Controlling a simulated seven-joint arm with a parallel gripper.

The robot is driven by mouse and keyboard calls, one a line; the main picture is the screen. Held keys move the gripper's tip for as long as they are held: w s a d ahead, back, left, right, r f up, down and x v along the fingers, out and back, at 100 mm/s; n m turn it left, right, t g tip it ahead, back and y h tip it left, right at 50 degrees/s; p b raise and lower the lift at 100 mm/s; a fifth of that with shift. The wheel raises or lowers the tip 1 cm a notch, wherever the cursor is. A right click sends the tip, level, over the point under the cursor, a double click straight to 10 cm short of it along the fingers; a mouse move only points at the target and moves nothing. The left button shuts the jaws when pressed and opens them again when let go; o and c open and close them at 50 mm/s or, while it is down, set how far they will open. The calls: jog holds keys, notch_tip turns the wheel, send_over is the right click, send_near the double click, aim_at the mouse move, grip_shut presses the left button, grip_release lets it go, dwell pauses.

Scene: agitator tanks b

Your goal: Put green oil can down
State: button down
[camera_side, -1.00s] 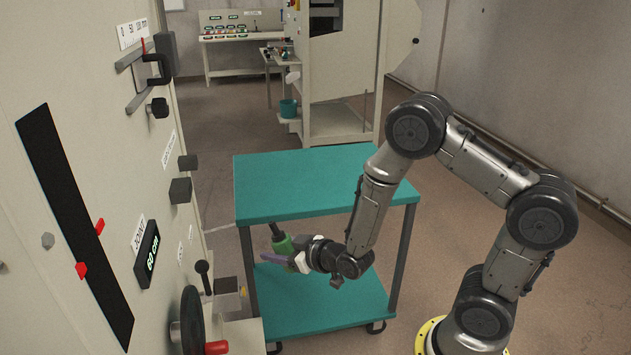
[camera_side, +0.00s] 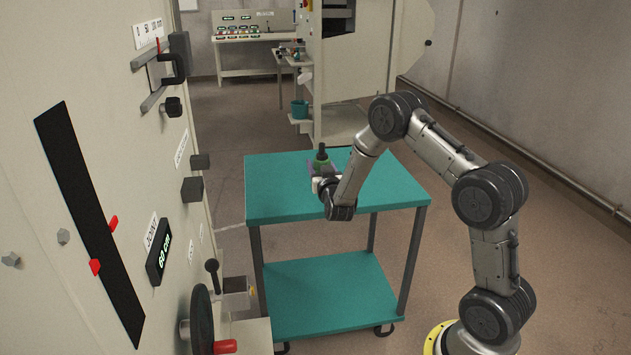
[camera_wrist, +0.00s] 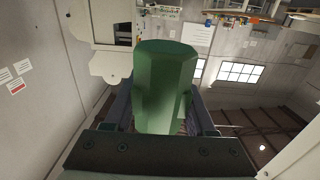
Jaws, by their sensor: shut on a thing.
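The green oil can (camera_side: 321,163) with a dark spout is upright at the trolley's top shelf in the side view. My gripper (camera_side: 322,168) is shut on it. In the wrist view the green can (camera_wrist: 165,85) fills the middle, between the fingers of my gripper (camera_wrist: 163,122). The teal trolley top (camera_side: 400,190) is bare apart from the can and gripper. Whether the can touches the top or is just above it, I cannot tell.
A lower teal shelf (camera_side: 325,295) is empty. A beige machine panel (camera_side: 80,70) with a handwheel (camera_side: 201,322) and levers stands close on the left. A bench (camera_side: 243,40) with coloured buttons is at the back. Open floor lies right of the trolley.

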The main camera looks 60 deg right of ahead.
jog(key=w+d+f, duration=0.1)
jog(key=w+f, duration=0.1)
jog(key=w, duration=0.1)
jog(key=w+d+f, duration=0.2)
jog(key=w+f, duration=0.1)
jog(key=w+d+f, duration=0.2)
jog(key=w, duration=0.2)
jog(key=shift+d+f, duration=0.2)
jog(key=shift+f, duration=0.15)
jog(key=shift+w+d+f, duration=0.25)
jog(key=shift+w+f, duration=0.15)
jog(key=shift+f, duration=0.25)
jog(key=shift+w+f, duration=0.1)
jog(key=shift+f, duration=1.45)
jog(key=shift+f, duration=0.2)
jog(key=shift+c, duration=1.1)
grip_release()
